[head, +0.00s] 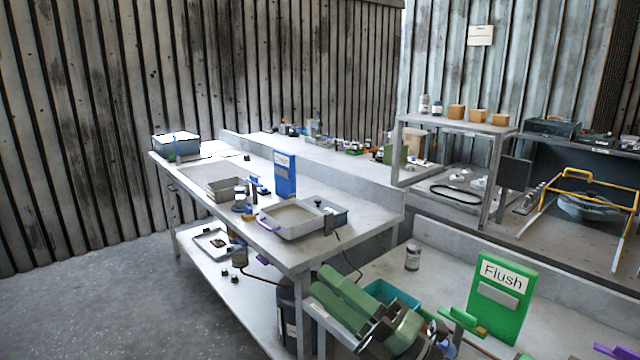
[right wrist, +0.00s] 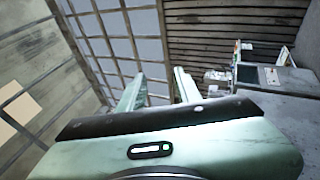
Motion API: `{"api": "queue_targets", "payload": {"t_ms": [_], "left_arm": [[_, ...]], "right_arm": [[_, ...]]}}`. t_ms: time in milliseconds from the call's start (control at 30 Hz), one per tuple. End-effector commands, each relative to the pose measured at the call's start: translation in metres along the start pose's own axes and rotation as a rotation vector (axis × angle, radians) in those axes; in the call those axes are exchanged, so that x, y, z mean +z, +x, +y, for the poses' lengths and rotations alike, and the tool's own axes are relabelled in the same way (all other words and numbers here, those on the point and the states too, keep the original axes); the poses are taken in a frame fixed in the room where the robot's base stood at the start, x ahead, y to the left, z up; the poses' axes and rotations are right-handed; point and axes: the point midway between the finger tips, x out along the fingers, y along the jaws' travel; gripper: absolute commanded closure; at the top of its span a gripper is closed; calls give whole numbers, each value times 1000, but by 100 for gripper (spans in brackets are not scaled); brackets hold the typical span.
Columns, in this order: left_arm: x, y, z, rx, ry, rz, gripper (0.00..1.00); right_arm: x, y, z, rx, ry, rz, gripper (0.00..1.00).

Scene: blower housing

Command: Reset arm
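My right gripper (head: 322,282) shows at the lower middle of the head view, green with a dark wrist behind it. It is over the near workbench, beside a teal bin (head: 392,293). In the right wrist view its two pale green fingers (right wrist: 158,88) stand apart with nothing between them. They point toward a wall with a grid of panes. My left gripper is in neither view.
A green "Flush" board (head: 503,297) and a small jar (head: 413,257) stand on the near bench. The left bench holds a grey tray (head: 292,219), a blue board (head: 285,174) and a blue-grey bin (head: 176,146). Open floor (head: 110,310) lies at left.

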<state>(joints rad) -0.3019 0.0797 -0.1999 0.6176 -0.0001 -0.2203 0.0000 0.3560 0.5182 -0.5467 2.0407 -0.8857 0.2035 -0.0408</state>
Motion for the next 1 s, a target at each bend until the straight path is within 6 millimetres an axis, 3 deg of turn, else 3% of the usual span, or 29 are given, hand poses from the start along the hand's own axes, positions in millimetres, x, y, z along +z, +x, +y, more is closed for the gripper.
{"api": "queue_targets", "payload": {"t_ms": [100, 200, 333, 500, 600, 800, 1000], "left_arm": [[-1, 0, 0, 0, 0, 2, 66], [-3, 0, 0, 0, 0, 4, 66], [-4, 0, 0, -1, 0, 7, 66], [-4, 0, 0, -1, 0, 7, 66], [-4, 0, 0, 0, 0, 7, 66], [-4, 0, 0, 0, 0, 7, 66], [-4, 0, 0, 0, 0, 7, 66]], "right_arm": [[46, -38, -14, 31, 284, -366, 66], [76, -91, -48, 3, 515, -674, 66], [81, -173, -104, -91, 786, -1036, 66], [36, -274, -165, -272, 1071, -1417, 66], [0, -317, -184, -375, 1188, -1573, 66], [-64, -374, -199, -551, 1351, -1783, 66], [-121, -413, -198, -709, 1467, -1933, 66]]}}
